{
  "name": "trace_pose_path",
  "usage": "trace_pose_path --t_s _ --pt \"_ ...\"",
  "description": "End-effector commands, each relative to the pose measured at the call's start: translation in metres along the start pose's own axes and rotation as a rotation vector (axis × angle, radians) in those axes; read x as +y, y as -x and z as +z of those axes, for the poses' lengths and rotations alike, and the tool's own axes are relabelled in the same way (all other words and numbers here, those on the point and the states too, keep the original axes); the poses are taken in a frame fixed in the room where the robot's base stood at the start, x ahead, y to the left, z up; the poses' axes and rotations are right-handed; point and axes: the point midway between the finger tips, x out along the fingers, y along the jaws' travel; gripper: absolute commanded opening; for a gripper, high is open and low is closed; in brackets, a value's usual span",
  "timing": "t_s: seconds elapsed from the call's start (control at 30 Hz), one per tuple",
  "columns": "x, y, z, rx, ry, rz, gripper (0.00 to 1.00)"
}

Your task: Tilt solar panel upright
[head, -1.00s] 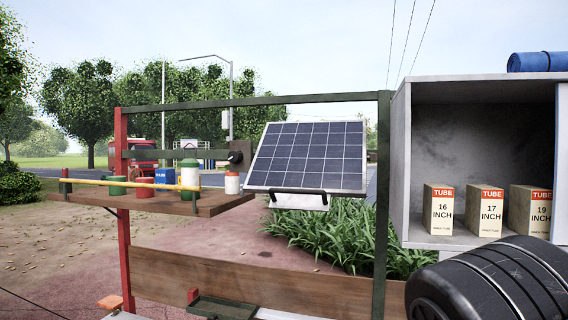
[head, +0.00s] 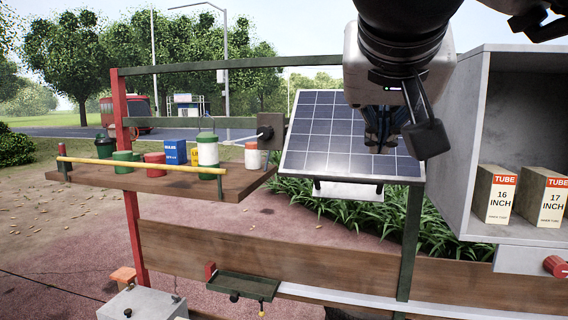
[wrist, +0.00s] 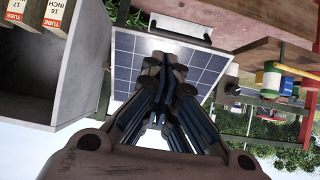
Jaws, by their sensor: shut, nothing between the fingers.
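The solar panel (head: 318,140) is a blue gridded plate with a pale frame, mounted on the cart frame and leaning back at a slant. A dark handle (head: 348,182) runs along its lower edge. My gripper (head: 381,148) is shut and empty, in front of the panel's right part in the head view, and hides some of it. In the wrist view, which is upside down, the panel (wrist: 124,66) lies beyond my shut fingers (wrist: 165,62), and its handle (wrist: 180,32) shows above them. I cannot tell whether the fingers touch the panel.
A wooden shelf (head: 150,181) with several cans and a yellow rail (head: 130,164) is left of the panel. A grey cabinet (head: 462,130) with tube boxes (head: 495,193) stands close on the right. A green post (head: 410,240) is below the panel's right side.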

Motion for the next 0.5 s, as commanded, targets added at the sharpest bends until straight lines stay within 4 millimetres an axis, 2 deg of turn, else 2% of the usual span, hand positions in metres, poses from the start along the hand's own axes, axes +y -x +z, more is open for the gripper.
trace_pose_path --t_s 0.17,0.27,0.5 --pt "0.000 -0.007 0.001 -0.001 0.001 0.002 0.00" --pt "0.001 -0.020 0.001 -0.003 0.001 0.003 0.00" --pt "0.001 -0.071 0.002 -0.005 0.001 0.004 0.00"
